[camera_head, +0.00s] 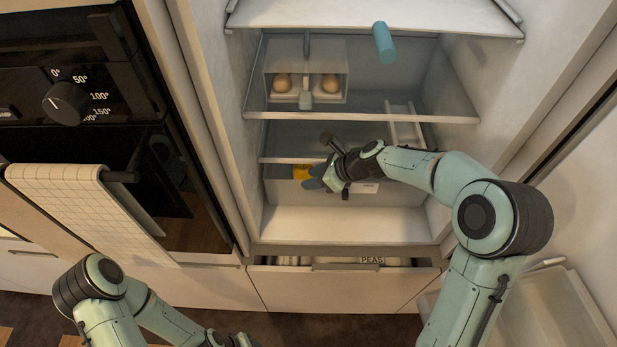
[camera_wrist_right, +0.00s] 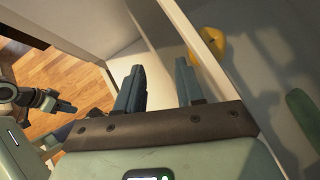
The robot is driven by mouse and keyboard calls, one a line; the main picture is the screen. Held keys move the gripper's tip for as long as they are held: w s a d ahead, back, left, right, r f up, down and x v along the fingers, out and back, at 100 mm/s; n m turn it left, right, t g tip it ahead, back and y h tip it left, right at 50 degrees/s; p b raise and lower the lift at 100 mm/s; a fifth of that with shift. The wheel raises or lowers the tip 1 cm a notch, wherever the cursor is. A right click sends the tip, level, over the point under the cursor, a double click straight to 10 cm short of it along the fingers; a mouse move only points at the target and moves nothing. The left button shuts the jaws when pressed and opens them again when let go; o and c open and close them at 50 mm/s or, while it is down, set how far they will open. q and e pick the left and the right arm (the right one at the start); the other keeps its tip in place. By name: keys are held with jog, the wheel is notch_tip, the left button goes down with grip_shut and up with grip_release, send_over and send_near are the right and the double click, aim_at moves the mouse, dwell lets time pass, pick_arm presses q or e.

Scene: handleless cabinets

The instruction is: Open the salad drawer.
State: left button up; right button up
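The salad drawer (camera_head: 402,195) is a pale see-through bin with a small label, low in the open fridge. A yellow item (camera_head: 301,172) lies inside it; it also shows in the right wrist view (camera_wrist_right: 212,42). My right gripper (camera_head: 316,178) is at the left part of the drawer's front, its fingers apart with nothing held. In the right wrist view, the drawer's upper edge (camera_wrist_right: 207,50) runs close by the right-hand finger; I cannot tell if they touch. My left gripper (camera_head: 228,340) is low at the bottom edge, partly cut off, away from the fridge.
Eggs (camera_head: 330,84) in a clear bin stand on the shelf above, and a blue cylinder (camera_head: 384,42) shows higher up. A drawer (camera_head: 345,285) below the fridge stands slightly open, with a PEAS pack (camera_head: 372,260). The oven (camera_head: 80,100) is left; the open door (camera_head: 560,310) is right.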

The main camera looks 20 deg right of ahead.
jog(key=shift+x, duration=1.15)
jog(key=shift+w, duration=0.1)
